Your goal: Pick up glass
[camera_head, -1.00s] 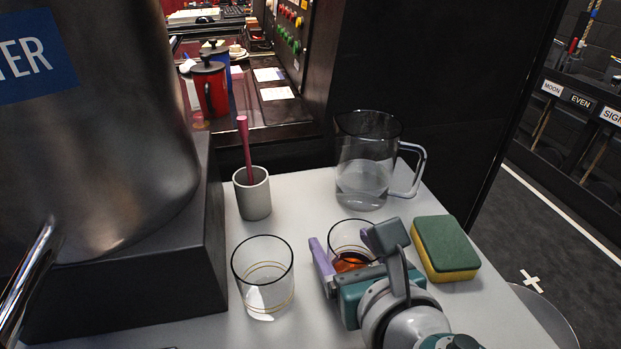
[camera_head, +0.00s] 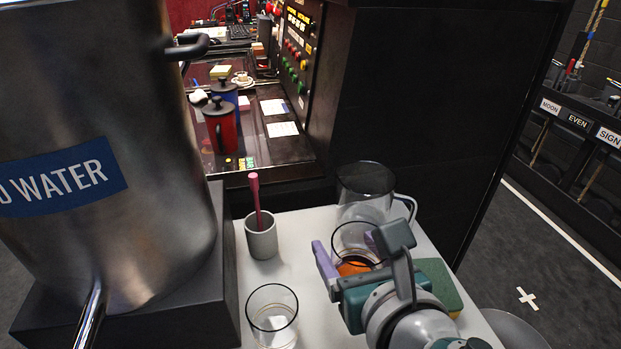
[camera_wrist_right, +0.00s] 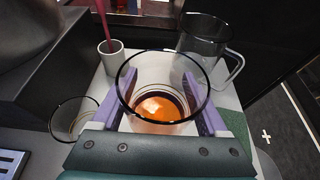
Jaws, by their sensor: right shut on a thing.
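A clear glass with amber-orange liquid (camera_head: 352,267) is between the fingers of my right gripper (camera_head: 350,254), which is shut on it. It looks upright and raised above the white table (camera_head: 312,285), in front of the clear pitcher. The right wrist view shows the same glass (camera_wrist_right: 160,103) from above, with a purple finger on each side. A second, empty glass (camera_head: 272,316) with thin gold bands stands on the table to the left. My left gripper is not in view.
A clear pitcher (camera_head: 366,180) stands behind the held glass. A grey cup (camera_head: 262,241) with a pink stick is to its left. A green sponge (camera_head: 440,283) is partly hidden behind my gripper. A large metal water tank (camera_head: 110,110) fills the left side.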

